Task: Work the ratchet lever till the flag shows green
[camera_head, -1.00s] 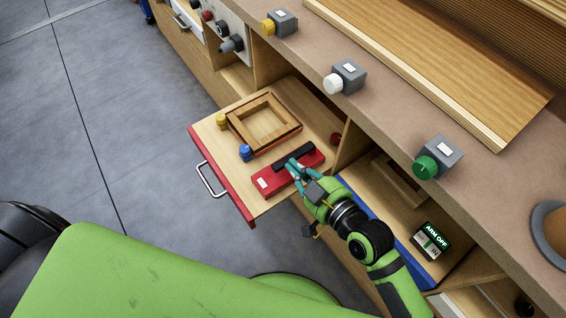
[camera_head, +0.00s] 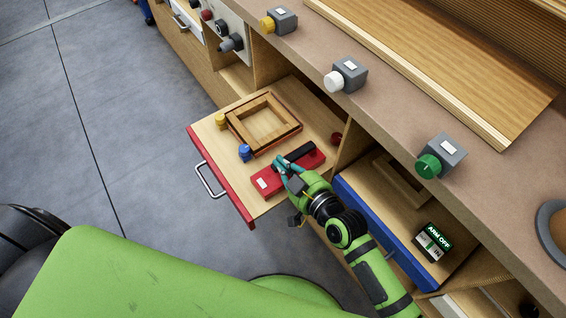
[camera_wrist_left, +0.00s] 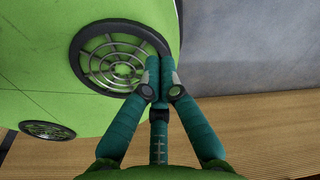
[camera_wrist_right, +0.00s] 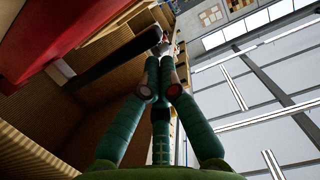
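The ratchet lever is a black bar (camera_head: 300,152) on a red base (camera_head: 268,182) in the open red-fronted drawer. A small white patch shows on the base's near-left end; I cannot make out a green flag. My right gripper (camera_head: 279,163) is at the bar's left end, its fingertips together. In the right wrist view the black bar (camera_wrist_right: 115,62) runs close beside the shut fingertips (camera_wrist_right: 160,65), with the red base (camera_wrist_right: 60,35) at upper left. Nothing shows between the fingers; contact is unclear. My left gripper (camera_wrist_left: 160,72) is shut and empty, near green bodywork.
The red-fronted drawer (camera_head: 238,204) also holds a wooden frame (camera_head: 262,120), a blue knob (camera_head: 245,152) and a yellow knob (camera_head: 220,121). To the right is a blue-fronted drawer (camera_head: 385,232) with an "ARM OFF" display (camera_head: 438,238). The bench top (camera_head: 390,110) overhangs behind.

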